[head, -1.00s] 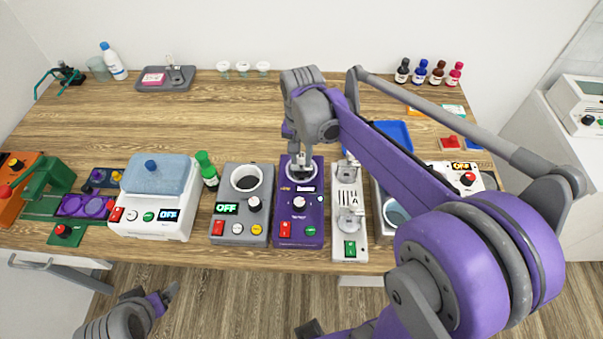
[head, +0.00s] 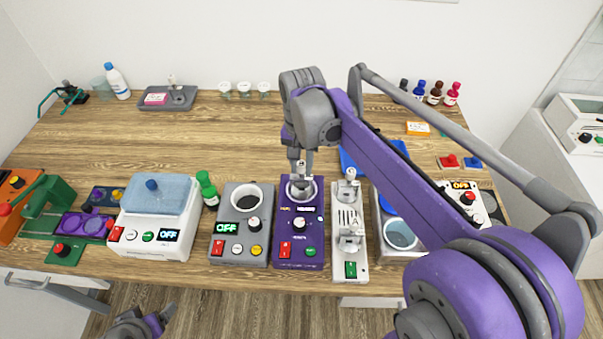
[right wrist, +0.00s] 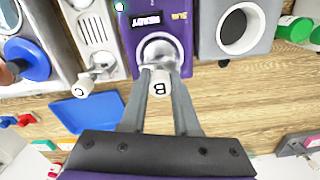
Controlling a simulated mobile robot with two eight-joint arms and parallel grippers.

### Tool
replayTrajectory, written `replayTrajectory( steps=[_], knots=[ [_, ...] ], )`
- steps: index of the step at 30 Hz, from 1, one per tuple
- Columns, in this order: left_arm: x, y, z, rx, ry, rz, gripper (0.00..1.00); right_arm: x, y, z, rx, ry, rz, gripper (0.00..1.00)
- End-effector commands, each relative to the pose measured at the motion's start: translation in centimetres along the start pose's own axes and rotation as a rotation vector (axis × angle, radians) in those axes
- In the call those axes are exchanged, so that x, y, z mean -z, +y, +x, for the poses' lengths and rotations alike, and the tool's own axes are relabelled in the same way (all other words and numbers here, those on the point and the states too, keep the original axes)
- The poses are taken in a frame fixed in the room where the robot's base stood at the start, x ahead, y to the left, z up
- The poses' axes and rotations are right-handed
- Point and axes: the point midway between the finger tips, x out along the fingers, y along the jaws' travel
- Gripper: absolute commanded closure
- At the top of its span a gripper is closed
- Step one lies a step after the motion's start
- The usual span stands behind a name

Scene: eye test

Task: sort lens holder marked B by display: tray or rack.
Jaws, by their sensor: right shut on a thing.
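My right gripper (right wrist: 160,95) is shut on the white lens holder marked B (right wrist: 160,83). It holds the holder at the round well of the purple device (right wrist: 178,48). I cannot tell whether the holder touches the well's floor. The device's display (right wrist: 146,20) reads READY, upside down in the right wrist view. In the head view the right gripper (head: 301,176) stands over the purple device (head: 298,258). A blue tray (right wrist: 92,113) lies beyond the white rack-like unit (right wrist: 97,35), which bears a holder marked C (right wrist: 82,86). My left gripper (head: 158,320) is at the bottom left, its opening unclear.
A grey device (head: 239,249) with a dark well stands left of the purple one. A white machine with a blue lid (head: 157,200) and a green bottle (head: 207,190) stand further left. Dark bottles (head: 436,93) stand at the back right.

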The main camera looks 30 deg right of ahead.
Motion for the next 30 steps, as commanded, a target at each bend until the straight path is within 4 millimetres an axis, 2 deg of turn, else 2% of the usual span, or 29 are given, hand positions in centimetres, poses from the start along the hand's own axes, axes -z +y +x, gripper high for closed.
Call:
replayTrajectory(
  steps=[6,11,14,17,21,24,30],
  knots=[
    [0.2,0.0,-0.2,0.0,0.002,0.0,0.15,0.0,0.0,-3.5,0.0,0.0,0.0,1.0],
    [0.4,0.0,-0.3,0.0,0.003,0.0,0.15,0.6,0.3,-5.0,-0.001,0.0,-0.009,1.0],
    [0.6,0.0,-0.4,0.0,0.005,0.0,0.15,2.6,1.2,-5.4,-0.002,0.001,-0.042,1.0],
    [0.9,0.0,-0.7,0.0,0.008,0.0,0.15,6.0,3.1,-5.2,-0.004,0.001,-0.104,1.0],
    [1.3,0.0,-1.0,0.0,0.013,0.0,0.15,11.3,7.1,-4.6,-0.004,0.001,-0.215,1.0],
    [1.6,0.0,-1.2,0.0,0.016,0.0,0.15,14.5,10.3,-4.1,-0.003,0.0,-0.293,1.0],
    [2.0,0.0,-1.5,0.0,0.02,0.0,0.15,18.5,15.6,-3.2,-0.002,-0.001,-0.412,1.0]
  ],
)
